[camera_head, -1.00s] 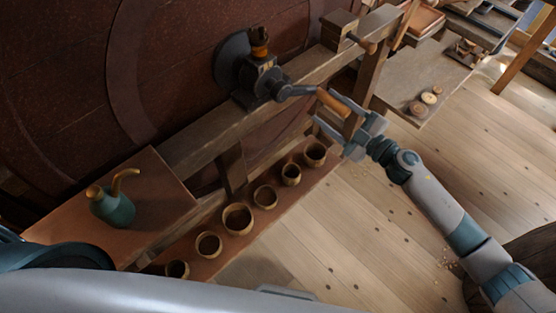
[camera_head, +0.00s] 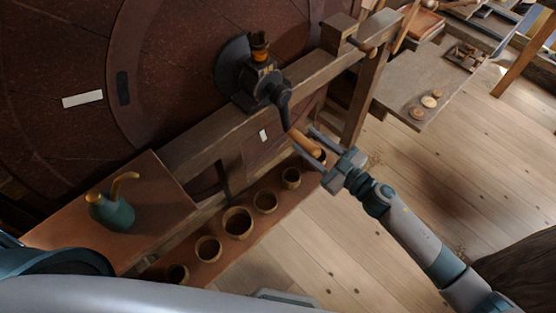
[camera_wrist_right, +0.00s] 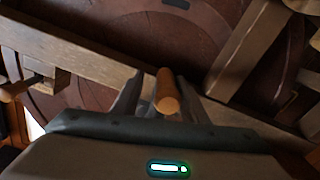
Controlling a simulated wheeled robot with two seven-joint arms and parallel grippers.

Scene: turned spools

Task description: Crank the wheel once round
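The big dark-red wheel (camera_head: 190,60) fills the upper left of the head view. Its black crank arm (camera_head: 283,108) points down from the hub and ends in a wooden handle (camera_head: 303,141). My right gripper (camera_head: 307,147) is around this handle, with its fingers apart on either side. In the right wrist view the handle (camera_wrist_right: 167,94) stands between the fingers, nearer the right one, with a gap at the left finger. My left gripper is not in view.
A wooden beam (camera_head: 215,122) carries the crank mount. A teal oil can (camera_head: 112,213) stands on a board at the left. Several wooden cups (camera_head: 237,222) line a low shelf below the crank. A bench with small turned pieces (camera_head: 429,101) is at the right; open floor lies in front.

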